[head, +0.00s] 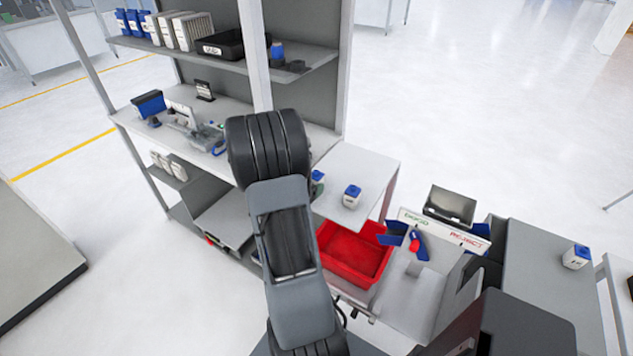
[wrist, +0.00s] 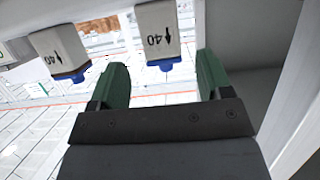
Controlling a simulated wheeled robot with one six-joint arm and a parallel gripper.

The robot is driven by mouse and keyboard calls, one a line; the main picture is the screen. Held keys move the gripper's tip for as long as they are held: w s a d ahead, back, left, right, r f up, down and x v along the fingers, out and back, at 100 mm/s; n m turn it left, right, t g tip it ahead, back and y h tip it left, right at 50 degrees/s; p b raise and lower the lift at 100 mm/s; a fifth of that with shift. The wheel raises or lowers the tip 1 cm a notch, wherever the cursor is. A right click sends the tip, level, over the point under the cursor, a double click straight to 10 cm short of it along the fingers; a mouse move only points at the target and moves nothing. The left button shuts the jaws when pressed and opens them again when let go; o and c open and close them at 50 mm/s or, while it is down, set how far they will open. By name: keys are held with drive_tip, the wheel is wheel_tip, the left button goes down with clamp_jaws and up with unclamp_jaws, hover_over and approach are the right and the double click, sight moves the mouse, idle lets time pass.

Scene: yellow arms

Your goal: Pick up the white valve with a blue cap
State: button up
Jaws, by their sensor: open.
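Two white valves with blue caps stand on the small white table (head: 362,165) in the head view. One valve (head: 352,195) is in full view; the other (head: 317,182) is partly hidden by my arm. In the wrist view, which appears upside down, one white valve (wrist: 157,30) shows between the fingers of my gripper (wrist: 161,72), apparently just beyond the tips. A second valve (wrist: 58,50) is outside the left finger. My gripper has green fingers, spread wide and empty.
A red bin (head: 350,252) sits below the table's front edge. A sorting station with a "REJECT" sign (head: 445,230) is to the right. Another blue-capped white container (head: 575,256) stands on a grey surface at far right. A shelf unit (head: 255,60) rises behind.

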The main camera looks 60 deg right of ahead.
sight(314, 177)
drive_tip(key=shift+p+x, duration=0.7)
drive_tip(key=shift+x, duration=2.15)
drive_tip(key=shift+w+r, duration=0.1)
drive_tip(key=shift+w, duration=0.05)
drive_tip(key=shift+c, duration=0.3)
drive_tip(key=c, duration=1)
drive_tip(key=shift+r, duration=0.1)
drive_tip(key=shift+r, duration=0.5)
drive_tip(key=shift+s+a+r+b, duration=0.35)
drive_tip(key=shift+s+a+r, duration=0.8)
drive_tip(key=shift+s+r, duration=0.85)
drive_tip(key=shift+s+a+r+b, duration=0.3)
drive_tip(key=shift+s+a+r, duration=0.85)
drive_tip(key=shift+s+r, duration=0.85)
drive_tip(key=shift+s+a+r+b, duration=0.35)
drive_tip(key=shift+s+a+r, duration=0.85)
drive_tip(key=shift+s+r, duration=0.75)
